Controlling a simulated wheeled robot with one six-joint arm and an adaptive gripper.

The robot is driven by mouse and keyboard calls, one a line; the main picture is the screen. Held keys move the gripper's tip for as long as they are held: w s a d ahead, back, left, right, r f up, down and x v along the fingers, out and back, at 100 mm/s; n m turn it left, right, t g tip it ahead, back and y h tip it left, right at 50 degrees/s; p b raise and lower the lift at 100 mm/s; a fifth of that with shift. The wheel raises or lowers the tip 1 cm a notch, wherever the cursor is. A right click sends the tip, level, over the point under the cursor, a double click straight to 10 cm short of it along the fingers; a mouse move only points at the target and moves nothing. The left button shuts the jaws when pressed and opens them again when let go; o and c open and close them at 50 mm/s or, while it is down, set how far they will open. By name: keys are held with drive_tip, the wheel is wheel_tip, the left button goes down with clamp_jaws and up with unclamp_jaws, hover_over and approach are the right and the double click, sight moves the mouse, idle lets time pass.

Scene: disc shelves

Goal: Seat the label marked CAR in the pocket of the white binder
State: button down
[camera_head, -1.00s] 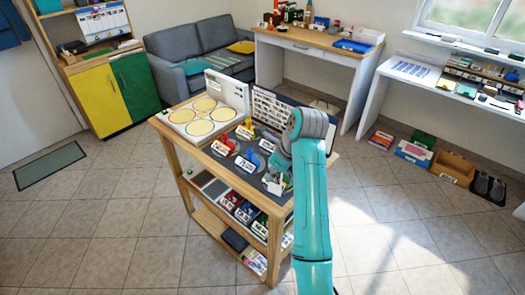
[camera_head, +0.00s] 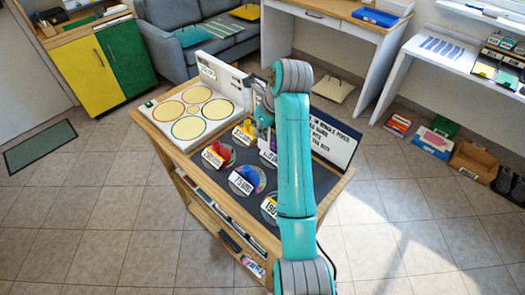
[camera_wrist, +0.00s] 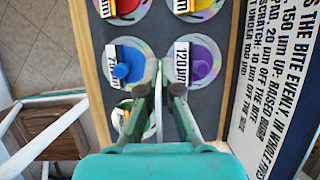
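I cannot pick out a label reading CAR or a white binder for certain in either view. My gripper (camera_head: 262,124) hangs over the disc cart's dark mat (camera_head: 212,186). In the wrist view its two fingers (camera_wrist: 159,90) stand apart with nothing clearly held between them, below the blue-knobbed disc (camera_wrist: 122,70) and the purple-knobbed disc (camera_wrist: 200,66). Their small white labels read about 75 µm and 120 µm. A further disc (camera_wrist: 122,116) is partly hidden by the left finger.
A red-knobbed disc (camera_head: 218,154) and a yellow-knobbed one (camera_head: 244,131) lie on the mat. A white board with yellow circles (camera_head: 211,107) and an upright white panel (camera_head: 218,73) occupy the cart's left end. A text board (camera_head: 336,138) stands behind.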

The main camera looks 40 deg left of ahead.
wheel_tip(320, 180, down, 9)
drive_tip(key=shift+r, duration=0.1)
idle(0.3)
drive_tip(key=c, duration=1.3)
unclamp_jaws()
